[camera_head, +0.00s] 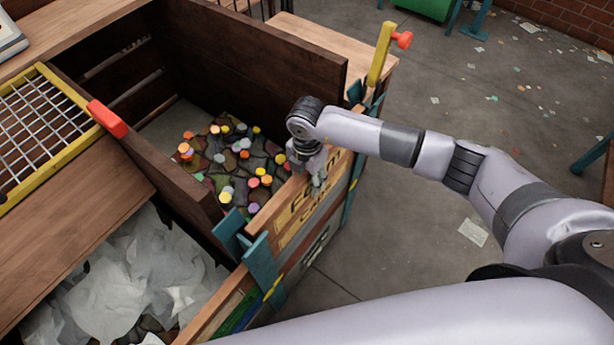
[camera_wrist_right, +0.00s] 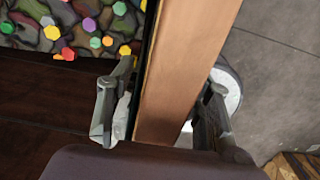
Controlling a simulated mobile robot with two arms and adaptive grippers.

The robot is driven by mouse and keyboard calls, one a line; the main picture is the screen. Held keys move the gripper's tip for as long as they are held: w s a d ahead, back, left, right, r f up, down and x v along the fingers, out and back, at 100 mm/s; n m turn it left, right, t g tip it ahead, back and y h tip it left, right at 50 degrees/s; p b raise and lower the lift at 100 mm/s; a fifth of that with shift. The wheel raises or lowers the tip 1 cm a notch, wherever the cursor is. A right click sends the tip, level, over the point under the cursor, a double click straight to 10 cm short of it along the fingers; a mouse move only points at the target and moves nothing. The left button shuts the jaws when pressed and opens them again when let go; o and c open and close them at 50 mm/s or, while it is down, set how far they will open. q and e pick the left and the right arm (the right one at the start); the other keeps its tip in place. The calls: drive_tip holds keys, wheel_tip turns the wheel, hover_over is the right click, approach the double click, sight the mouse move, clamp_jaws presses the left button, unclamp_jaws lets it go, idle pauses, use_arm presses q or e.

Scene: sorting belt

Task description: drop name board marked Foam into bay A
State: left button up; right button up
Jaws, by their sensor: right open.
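My right gripper (camera_head: 312,168) is at the top edge of a wooden board (camera_head: 290,219) on the front of the bin; it is open. In the right wrist view the gripper (camera_wrist_right: 165,108) has one finger on each side of a plank's edge (camera_wrist_right: 188,70), not closed on it. Dark lettering on the board starts with F and is partly hidden by the gripper, so I cannot read whether it says Foam. A lower line looks like CANS. No mark for bay A is readable. My left gripper is not in view.
The dark wooden bin (camera_head: 263,52) holds several coloured caps on dark filling (camera_head: 210,165). Teal brackets (camera_head: 262,255) flank the boards. A nearer bay holds crumpled white sheets (camera_head: 120,285). A yellow lever with a red knob (camera_head: 381,55) rises at the far corner. Open floor lies right.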

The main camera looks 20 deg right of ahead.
clamp_jaws()
idle(0.6)
idle(0.4)
drive_tip(key=c, duration=0.6)
unclamp_jaws()
drive_tip(key=shift+c, duration=0.2)
clamp_jaws()
